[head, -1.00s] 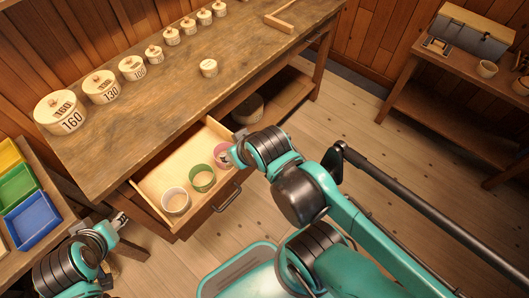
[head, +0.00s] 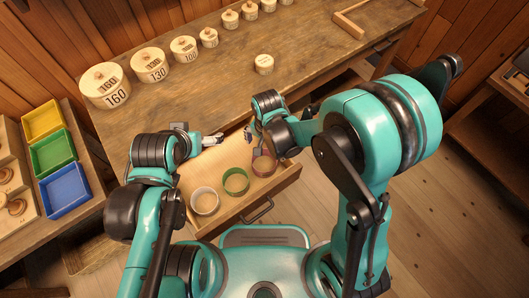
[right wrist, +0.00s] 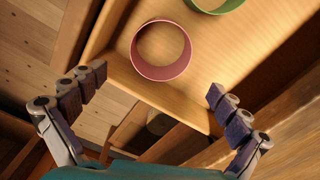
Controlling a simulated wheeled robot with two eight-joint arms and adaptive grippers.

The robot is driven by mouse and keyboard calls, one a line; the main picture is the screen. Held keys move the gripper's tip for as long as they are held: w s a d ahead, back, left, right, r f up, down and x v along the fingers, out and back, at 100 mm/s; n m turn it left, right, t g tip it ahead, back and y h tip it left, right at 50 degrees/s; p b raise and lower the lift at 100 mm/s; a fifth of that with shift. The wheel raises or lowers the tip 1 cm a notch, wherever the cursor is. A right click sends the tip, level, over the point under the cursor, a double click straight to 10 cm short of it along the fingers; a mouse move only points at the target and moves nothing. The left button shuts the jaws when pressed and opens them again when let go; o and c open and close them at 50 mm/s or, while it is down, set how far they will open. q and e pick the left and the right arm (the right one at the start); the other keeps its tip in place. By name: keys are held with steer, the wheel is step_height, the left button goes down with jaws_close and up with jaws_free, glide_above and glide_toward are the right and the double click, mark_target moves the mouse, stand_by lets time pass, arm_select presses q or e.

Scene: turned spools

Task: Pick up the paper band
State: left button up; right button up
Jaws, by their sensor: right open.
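Three ring-shaped bands stand in the open drawer (head: 288,180): a whitish band (head: 205,209), a green band (head: 237,190) and a pink band (head: 264,173). I cannot tell from looks alone which is the paper band. My right gripper (head: 250,136) is over the drawer's back right part, near the pink band. In the right wrist view my right gripper (right wrist: 158,86) is open and empty, its fingers wide apart. The pink band (right wrist: 162,74) lies ahead between them, and part of the green band (right wrist: 218,8) shows beyond. My left gripper (head: 213,139) is near the drawer's back left; its jaws are unclear.
The workbench (head: 225,75) carries a row of numbered round wooden blocks and a lone small block (head: 263,65). Yellow, green and blue trays (head: 66,190) stand on a side table at left. The drawer walls and bench edge are close to both grippers.

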steer(key=f+b, duration=0.1)
steer(key=f, duration=0.2)
steer(key=f+b, duration=0.1)
steer(key=f, duration=0.2)
steer(key=f+b, duration=0.2)
steer(key=shift+s+a+f, duration=0.25)
steer(key=shift+s+f, duration=0.05)
steer(key=shift+f, duration=0.1)
steer(key=shift+r, duration=0.1)
steer(key=shift+c, duration=0.9)
steer(key=c, duration=0.7)
steer(key=shift+r, duration=0.1)
